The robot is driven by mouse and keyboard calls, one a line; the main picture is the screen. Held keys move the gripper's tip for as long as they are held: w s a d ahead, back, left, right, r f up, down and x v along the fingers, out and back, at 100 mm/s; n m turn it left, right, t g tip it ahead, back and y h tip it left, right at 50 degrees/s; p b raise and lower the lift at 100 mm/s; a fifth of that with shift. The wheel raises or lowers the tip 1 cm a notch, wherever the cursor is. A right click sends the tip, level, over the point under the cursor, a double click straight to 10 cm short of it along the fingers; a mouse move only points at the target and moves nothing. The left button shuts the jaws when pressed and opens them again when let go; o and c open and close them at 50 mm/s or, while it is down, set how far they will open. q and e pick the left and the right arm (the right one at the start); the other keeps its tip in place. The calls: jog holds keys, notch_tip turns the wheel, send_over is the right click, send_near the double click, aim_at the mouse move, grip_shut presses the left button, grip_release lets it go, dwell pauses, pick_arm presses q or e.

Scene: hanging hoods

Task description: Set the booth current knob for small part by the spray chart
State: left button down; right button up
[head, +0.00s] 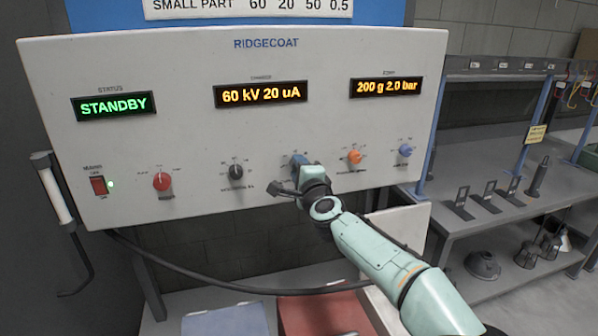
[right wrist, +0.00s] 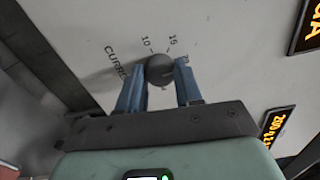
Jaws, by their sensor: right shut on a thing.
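My right gripper (head: 298,163) is at the panel, over the knob between the black knob and the orange knob. The right wrist view shows its two blue fingers (right wrist: 160,92) closed on the sides of a dark round current knob (right wrist: 159,68). Scale marks 10 and 15 show around it, with the lettering "CURR" to its left. In the head view the gripper hides this knob. The charging display (head: 261,94) reads 60 kV 20 uA. The spray chart (head: 250,6), cut off at the top, shows the row SMALL PART 60 20 50 0.5. My left gripper is out of view.
The white panel (head: 350,55) also carries a red switch (head: 98,186), a red knob (head: 161,181), a black knob (head: 236,171), an orange knob (head: 355,157) and a blue knob (head: 405,150). STANDBY (head: 114,106) is lit. A grey bench (head: 540,205) with parts stands right.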

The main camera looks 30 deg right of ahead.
jog(key=shift+m, duration=0.4)
jog(key=o, duration=1)
jog(key=shift+o, duration=0.2)
jog(key=b+v, duration=0.2)
jog(key=v, duration=1.1)
jog(key=shift+s+b, duration=0.2)
jog(key=shift+b, duration=0.1)
